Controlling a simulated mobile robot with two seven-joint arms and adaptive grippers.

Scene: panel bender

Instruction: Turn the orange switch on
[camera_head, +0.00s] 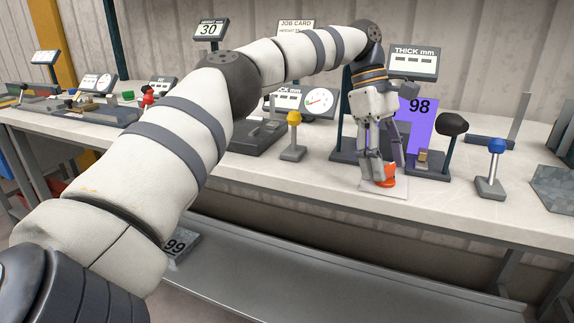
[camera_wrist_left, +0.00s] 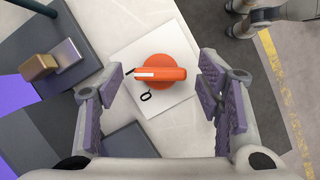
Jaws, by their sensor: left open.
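The orange switch (camera_head: 386,179) is a round knob with a bar handle on a white square plate (camera_head: 371,190), near the front edge of the bench. In the left wrist view the orange switch (camera_wrist_left: 165,78) lies between the fingers, its white-marked bar roughly level across the picture, with a black line and a ring-shaped mark on the plate (camera_wrist_left: 152,108). My left gripper (camera_head: 380,175) points down at the switch, and it also shows in the left wrist view (camera_wrist_left: 168,92). It is open, with a finger on each side of the knob. Visible contact cannot be told.
A purple panel marked 98 (camera_head: 415,118) and a black-knobbed lever (camera_head: 452,125) stand close behind the switch. A yellow-topped post (camera_head: 294,120) is to the left, a blue-topped lever (camera_head: 496,147) to the right. The bench front (camera_head: 330,188) between is clear.

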